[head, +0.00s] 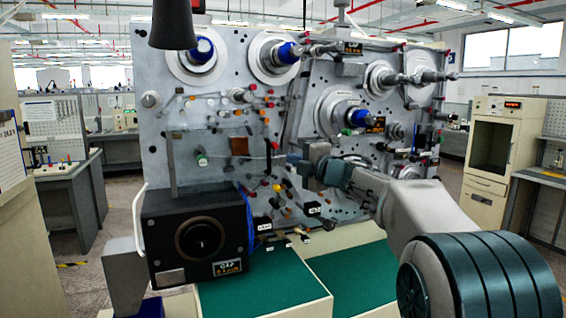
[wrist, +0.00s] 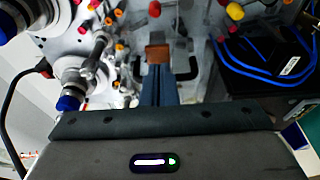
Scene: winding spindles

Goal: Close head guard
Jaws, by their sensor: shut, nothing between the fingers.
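The head guard looks like a clear panel (head: 215,165) in front of the left part of the machine face, above a black box. A dark upright bar (head: 268,157) stands at its right edge. My gripper (head: 293,162) is just right of this bar, pointing left toward the panel. In the wrist view my gripper (wrist: 158,78) is shut and empty, its fingers together. A brown block (wrist: 158,54) appears just beyond the fingertips; whether they touch is unclear. A dark handle-like bar (wrist: 188,68) is right of the fingers. The clear panel's exact edges are hard to see.
The black box (head: 197,238) with a round opening sits below the panel, with blue cables (wrist: 255,72) beside it. Spindles with blue ends (head: 357,118) and small coloured knobs stick out around my arm. Green work surfaces (head: 345,275) lie below.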

